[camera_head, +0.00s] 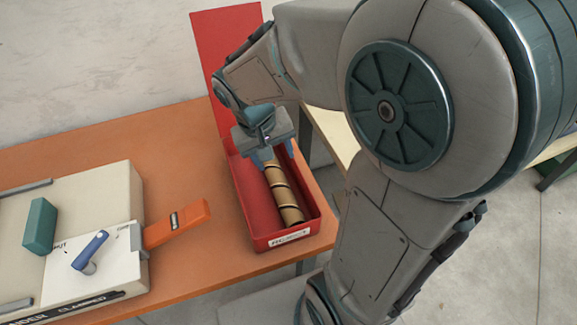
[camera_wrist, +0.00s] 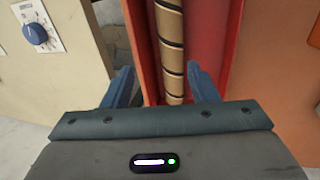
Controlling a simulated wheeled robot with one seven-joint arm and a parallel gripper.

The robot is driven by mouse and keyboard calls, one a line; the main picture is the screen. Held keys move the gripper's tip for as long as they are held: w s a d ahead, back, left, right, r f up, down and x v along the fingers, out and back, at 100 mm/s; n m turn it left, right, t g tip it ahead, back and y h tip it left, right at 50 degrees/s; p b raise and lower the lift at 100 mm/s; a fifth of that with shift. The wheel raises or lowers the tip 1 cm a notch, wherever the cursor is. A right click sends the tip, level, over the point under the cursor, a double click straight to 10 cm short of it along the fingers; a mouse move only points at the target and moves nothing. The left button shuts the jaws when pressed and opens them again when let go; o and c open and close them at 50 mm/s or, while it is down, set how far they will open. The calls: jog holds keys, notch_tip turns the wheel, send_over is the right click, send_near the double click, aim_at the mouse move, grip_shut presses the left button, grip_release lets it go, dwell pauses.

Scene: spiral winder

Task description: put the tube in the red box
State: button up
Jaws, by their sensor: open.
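The tube (camera_head: 284,194) is tan-brown with dark spiral stripes. It lies lengthwise inside the red box (camera_head: 247,207) in the head view. My gripper (camera_head: 273,156) is open above the tube's far end, its blue fingers apart and pointing down. The wrist view shows the tube (camera_wrist: 171,40) between the red walls of the box (camera_wrist: 218,40), seen between the two spread fingers (camera_wrist: 162,86). The tube's far end is hidden under my gripper in the head view. I cannot tell whether a finger touches the tube.
The box stands on an orange table (camera_head: 170,140), its tall red lid (camera_head: 228,40) raised at the back. A cream machine (camera_head: 110,195) with a blue knob (camera_head: 90,252), a teal block (camera_head: 40,227) and an orange chute (camera_head: 178,223) stands to the left.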

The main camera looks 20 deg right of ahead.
jog(key=s+d+r+t+y, duration=0.1)
jog(key=s+r+t+y, duration=0.1)
jog(key=s, duration=0.6)
jog(key=shift+s+d+r+y, duration=0.2)
jog(key=shift+r+y, duration=0.2)
jog(key=shift+r, duration=0.5)
